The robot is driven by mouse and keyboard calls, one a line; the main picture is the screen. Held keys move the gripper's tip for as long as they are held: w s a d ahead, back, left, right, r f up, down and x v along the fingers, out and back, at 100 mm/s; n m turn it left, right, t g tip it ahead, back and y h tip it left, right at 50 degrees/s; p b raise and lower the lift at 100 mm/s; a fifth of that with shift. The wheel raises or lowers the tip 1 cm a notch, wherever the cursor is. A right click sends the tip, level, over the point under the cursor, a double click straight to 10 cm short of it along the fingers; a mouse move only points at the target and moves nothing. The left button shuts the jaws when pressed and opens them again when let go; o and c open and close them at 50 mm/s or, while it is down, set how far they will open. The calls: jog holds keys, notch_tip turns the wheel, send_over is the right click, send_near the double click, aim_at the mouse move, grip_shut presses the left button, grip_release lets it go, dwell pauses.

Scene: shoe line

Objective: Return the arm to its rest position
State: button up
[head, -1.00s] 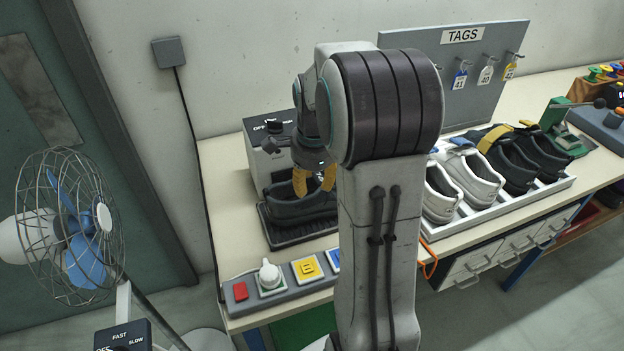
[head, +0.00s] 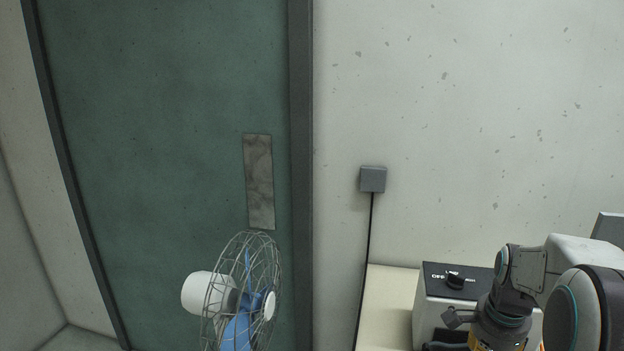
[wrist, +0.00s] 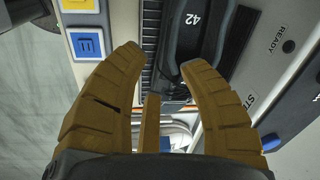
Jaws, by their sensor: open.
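My gripper (wrist: 160,58) is open in the wrist view, its ribbed ochre fingers spread apart with nothing between the tips. A black shoe marked 42 (wrist: 196,35) lies just beyond the fingertips on a dark ribbed tray (wrist: 150,40). I cannot tell the exact gap between fingers and shoe. In the head view my arm is at the lower right, in front of the grey box with a dial; the gripper's fingers are mostly cut off by the bottom edge.
The grey box (head: 432,310) stands on the pale bench (head: 388,300). A wire-caged fan (head: 240,300) stands left, before a green door (head: 160,120). In the wrist view, a yellow button (wrist: 78,4) and a blue button (wrist: 88,45) sit beside the tray.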

jog(key=s+a+f+n+g, duration=0.25)
jog(key=s+a+n, duration=0.25)
jog(key=s+n, duration=0.5)
jog(key=s+a+r+n+t, duration=0.5)
jog(key=s+a+r+n, duration=0.1)
jog(key=a, duration=0.4)
jog(key=shift+s+r+n+y, duration=0.3)
jog(key=shift+s+r, duration=0.35)
